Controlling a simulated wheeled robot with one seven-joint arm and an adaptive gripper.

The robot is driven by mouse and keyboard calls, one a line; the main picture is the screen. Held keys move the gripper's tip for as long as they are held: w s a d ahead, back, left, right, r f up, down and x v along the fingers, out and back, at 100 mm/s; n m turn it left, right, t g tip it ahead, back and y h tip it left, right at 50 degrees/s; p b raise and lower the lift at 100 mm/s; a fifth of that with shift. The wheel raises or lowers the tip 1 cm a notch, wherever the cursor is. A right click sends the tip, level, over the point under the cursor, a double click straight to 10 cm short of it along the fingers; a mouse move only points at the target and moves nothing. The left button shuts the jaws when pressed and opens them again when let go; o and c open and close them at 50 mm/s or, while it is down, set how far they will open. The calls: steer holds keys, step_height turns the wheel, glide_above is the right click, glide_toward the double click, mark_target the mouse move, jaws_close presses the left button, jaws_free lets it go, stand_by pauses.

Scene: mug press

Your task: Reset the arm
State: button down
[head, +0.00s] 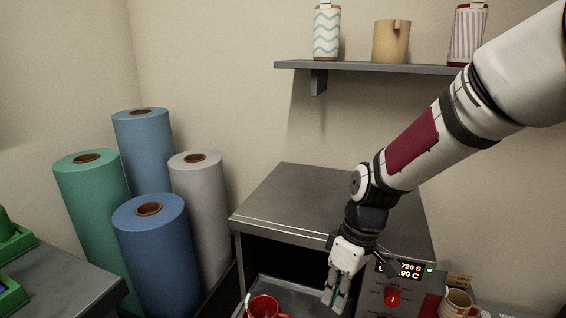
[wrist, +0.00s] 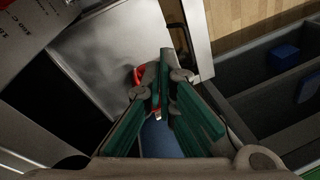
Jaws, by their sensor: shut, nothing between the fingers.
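My arm reaches down from the upper right in the head view. My gripper (head: 337,300) points downward, shut and empty, in front of the grey press box (head: 330,200). In the wrist view its green-padded fingers (wrist: 165,108) are close together at the centre. A red mug (head: 264,307) stands on the metal tray (head: 285,290) at the bottom of the head view, left of my gripper and apart from it. In the wrist view a red piece of it (wrist: 139,75) shows, mostly hidden behind the fingers.
The press's control panel (head: 393,298) with a red knob is just right of my gripper. A tan mug (head: 457,302) stands at the lower right. A shelf (head: 375,66) holds several cups. Fabric rolls (head: 155,240) stand left. Grey bins (wrist: 270,95) show in the wrist view.

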steer(key=s+d+r+m+t+h, duration=0.1)
steer(key=s+d+r+m, duration=0.2)
steer(key=s+r, duration=0.35)
steer(key=s+d+r+m+h, duration=0.1)
steer(key=s+d+r+m, duration=0.25)
steer(key=s, duration=0.65)
steer(key=s+d+r+m+t+h, duration=0.1)
steer(key=s+d+r+m, duration=0.25)
steer(key=s, duration=0.45)
step_height(320, 180, up, 20)
steer(key=a+t+p, duration=0.1)
steer(key=t+p, duration=0.2)
steer(key=p, duration=1.5)
steer(key=shift+s+r+y, duration=0.25)
steer(key=shift+s+y, duration=0.05)
steer(key=c, duration=2.3)
jaws_free()
steer(key=shift+a, duration=0.1)
